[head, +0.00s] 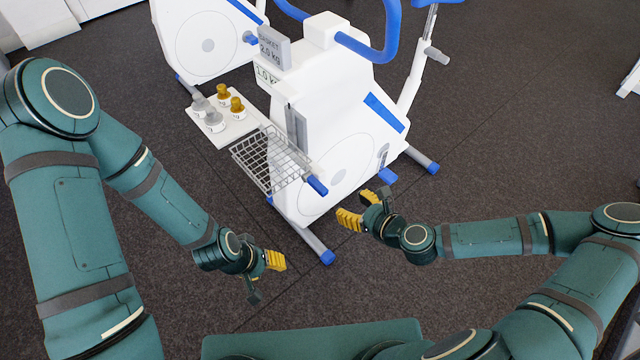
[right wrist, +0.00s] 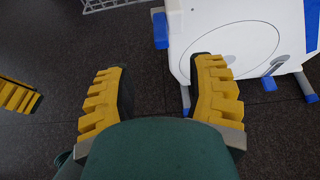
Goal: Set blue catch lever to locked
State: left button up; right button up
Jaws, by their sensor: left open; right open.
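Two blue parts could be the catch lever, and I cannot tell which. One is a blue grip (head: 317,186) at the front right corner of the wire basket; it also shows in the right wrist view (right wrist: 160,30). The other is a blue-ended grey lever (head: 388,176) low on the white ergometer (head: 345,120), also in the right wrist view (right wrist: 268,83). My right gripper (head: 358,207) is open and empty, in front of the ergometer between these parts, touching neither. My left gripper (head: 274,262) is open and empty, below and left of the basket.
The wire basket (head: 268,160) juts from the ergometer's front. A white tray (head: 240,130) with several grey and gold weights is left of it. A blue-capped foot (head: 327,257) stands between my grippers.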

aim_at(321, 187)
jog(key=b+x, duration=0.2)
jog(key=x, duration=1.1)
jog(key=shift+w+a+f, duration=0.15)
jog(key=shift+w+f, duration=0.05)
jog(key=shift+w, duration=0.05)
grip_shut()
